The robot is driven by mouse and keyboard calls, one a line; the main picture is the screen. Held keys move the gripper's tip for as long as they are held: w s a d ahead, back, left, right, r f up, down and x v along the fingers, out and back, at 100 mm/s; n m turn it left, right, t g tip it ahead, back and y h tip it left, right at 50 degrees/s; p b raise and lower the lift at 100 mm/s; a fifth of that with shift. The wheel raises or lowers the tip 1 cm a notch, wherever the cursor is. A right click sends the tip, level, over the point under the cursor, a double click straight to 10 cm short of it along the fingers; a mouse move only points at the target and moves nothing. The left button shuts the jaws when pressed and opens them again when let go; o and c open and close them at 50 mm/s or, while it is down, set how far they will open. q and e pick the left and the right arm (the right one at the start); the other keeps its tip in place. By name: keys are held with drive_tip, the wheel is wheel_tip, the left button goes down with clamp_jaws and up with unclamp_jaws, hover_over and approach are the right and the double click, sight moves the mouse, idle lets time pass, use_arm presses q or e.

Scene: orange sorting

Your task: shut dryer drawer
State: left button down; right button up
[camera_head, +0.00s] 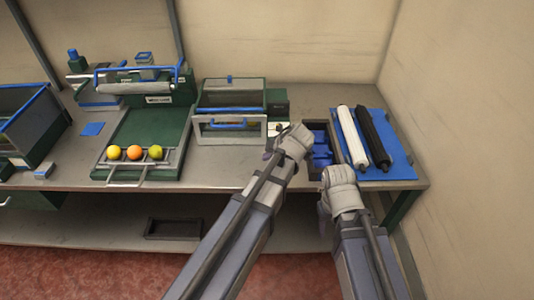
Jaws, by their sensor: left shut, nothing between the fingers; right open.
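The dryer (264,86) is a green and grey box at the back middle of the bench. Its drawer (207,136) has a pale front with a blue handle (229,126), standing forward of the body, so the drawer appears pulled out. My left gripper (283,140) is shut and empty, just right of the drawer front; I cannot tell whether it touches it. My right gripper (335,172) is open, further right, by the front edge of a dark tray and the blue mat. Its fingertips are partly hidden by its own body.
A green machine (140,126) with a wire rack holds a yellow, an orange and a green fruit (155,152). A dark tray (310,130) holds blue pieces. A white and a black roller (374,138) lie on a blue mat (375,174). A green bin (35,125) stands left.

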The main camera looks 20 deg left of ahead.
sight(258, 125)
use_arm(q)
drive_tip(key=p+v, duration=0.5)
drive_tip(key=v, duration=0.2)
drive_tip(key=w+a, duration=0.6)
drive_tip(key=w, duration=0.2)
drive_tip(key=b+x, duration=0.5)
drive_tip(key=x, duration=0.1)
drive_tip(key=b+x, duration=0.3)
drive_tip(key=x, duration=0.1)
drive_tip(key=shift+s+d+f+b, duration=0.1)
drive_tip(key=shift+d+f+b, duration=0.15)
drive_tip(key=shift+d+b, duration=0.15)
drive_tip(key=w, duration=0.1)
drive_tip(key=w+a, duration=0.1)
drive_tip(key=w, duration=0.1)
drive_tip(key=shift+r, duration=0.2)
drive_tip(key=shift+w+a, duration=0.1)
drive_tip(key=shift+w, duration=0.35)
drive_tip(key=w, duration=0.3)
drive_tip(key=shift+w+a, duration=0.15)
drive_tip(key=shift+a, duration=0.25)
drive_tip(key=shift+r, duration=0.1)
